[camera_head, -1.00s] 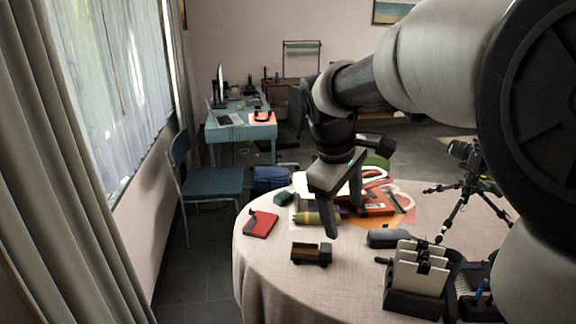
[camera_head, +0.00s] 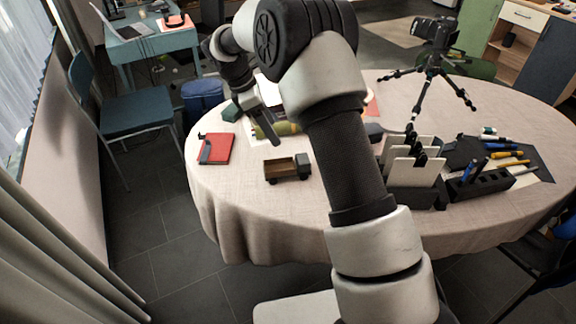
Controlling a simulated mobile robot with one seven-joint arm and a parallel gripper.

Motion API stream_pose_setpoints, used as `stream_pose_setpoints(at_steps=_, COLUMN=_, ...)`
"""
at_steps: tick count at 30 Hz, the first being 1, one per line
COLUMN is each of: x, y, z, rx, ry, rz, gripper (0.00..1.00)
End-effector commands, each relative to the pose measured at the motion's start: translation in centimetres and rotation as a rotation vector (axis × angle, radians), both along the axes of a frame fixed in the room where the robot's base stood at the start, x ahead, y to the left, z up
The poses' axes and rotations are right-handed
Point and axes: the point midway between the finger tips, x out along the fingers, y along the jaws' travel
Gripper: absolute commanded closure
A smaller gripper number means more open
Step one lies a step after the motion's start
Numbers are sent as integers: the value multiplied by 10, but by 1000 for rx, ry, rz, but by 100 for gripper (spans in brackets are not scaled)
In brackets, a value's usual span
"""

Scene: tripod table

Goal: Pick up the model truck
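The model truck (camera_head: 287,168) is small, with a brown open bed at left and a dark grey cab at right. It stands upright on the cloth-covered round table (camera_head: 240,222) near its front left edge. My gripper (camera_head: 268,128) is above the table, up and to the left of the truck, with a finger pointing down toward it. It is apart from the truck. One dark finger shows clearly; the other is not distinct, so its opening cannot be made out. Nothing is seen held in it.
A red notebook (camera_head: 216,148) lies left of the truck. A card holder (camera_head: 411,180), a pen block (camera_head: 480,185) and a tripod with camera (camera_head: 432,62) stand to the right. Bare cloth lies in front of the truck.

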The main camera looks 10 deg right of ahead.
Motion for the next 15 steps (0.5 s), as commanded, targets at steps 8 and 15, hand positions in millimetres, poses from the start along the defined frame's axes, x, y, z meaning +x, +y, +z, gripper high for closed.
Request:
stream_pose_setpoints(at_steps=8, x=-1, y=-22, z=-55, rx=-1, ry=3, rz=-3, gripper=33)
stream_pose_setpoints(at_steps=15, x=-1, y=-40, z=-95, rx=0, ry=1, rz=-3, gripper=33)
